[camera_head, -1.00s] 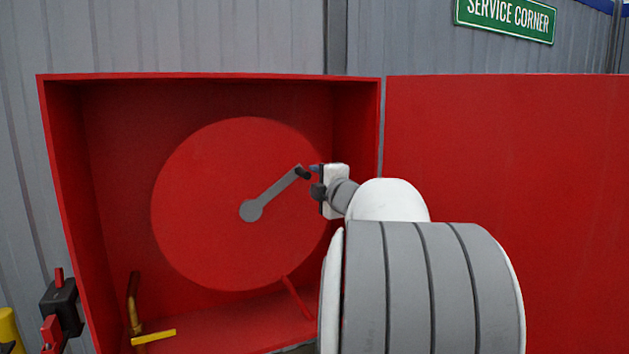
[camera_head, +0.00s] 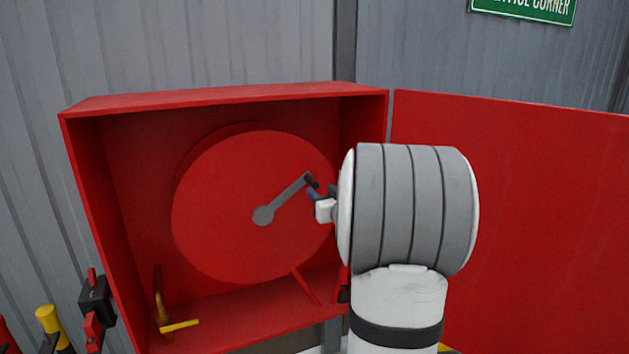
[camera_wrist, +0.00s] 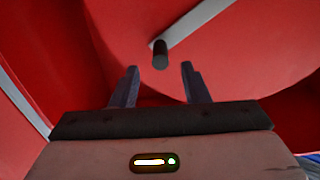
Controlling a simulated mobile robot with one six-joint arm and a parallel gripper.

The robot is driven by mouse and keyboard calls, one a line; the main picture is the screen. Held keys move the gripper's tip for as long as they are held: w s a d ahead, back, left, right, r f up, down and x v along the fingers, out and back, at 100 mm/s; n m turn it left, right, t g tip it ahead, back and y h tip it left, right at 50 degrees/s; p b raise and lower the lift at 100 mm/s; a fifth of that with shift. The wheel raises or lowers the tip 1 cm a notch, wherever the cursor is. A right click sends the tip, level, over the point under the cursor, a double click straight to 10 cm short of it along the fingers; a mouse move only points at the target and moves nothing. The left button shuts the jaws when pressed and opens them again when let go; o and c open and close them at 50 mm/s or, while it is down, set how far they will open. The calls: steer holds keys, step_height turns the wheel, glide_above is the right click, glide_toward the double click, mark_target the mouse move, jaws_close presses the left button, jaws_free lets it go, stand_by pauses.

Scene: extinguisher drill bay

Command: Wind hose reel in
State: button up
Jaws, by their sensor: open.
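The red hose reel (camera_head: 235,190) is a large disc inside an open red cabinet (camera_head: 220,98). Its grey crank arm (camera_head: 287,198) runs from the hub up and to the right. A dark crank knob (camera_head: 312,181) stands out from the crank's end. In the wrist view the knob (camera_wrist: 160,55) points towards me, just beyond and between the fingertips. My gripper (camera_wrist: 159,68) is open and empty, its two fingers on either side of the knob's line. In the head view my gripper (camera_head: 312,190) is beside the knob, partly hidden by my arm.
The red cabinet door (camera_head: 540,190) stands open at the right. A brass pipe (camera_head: 160,298) with a yellow lever (camera_head: 180,326) is at the cabinet's lower left. A black and red fitting (camera_head: 97,302) is outside the left wall. A green sign (camera_head: 530,8) hangs above.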

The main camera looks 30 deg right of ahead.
mark_target(316, 186)
steer(key=w, duration=0.5)
steer(key=shift+w+d, duration=0.25)
steer(key=shift+d, duration=0.15)
jaws_close()
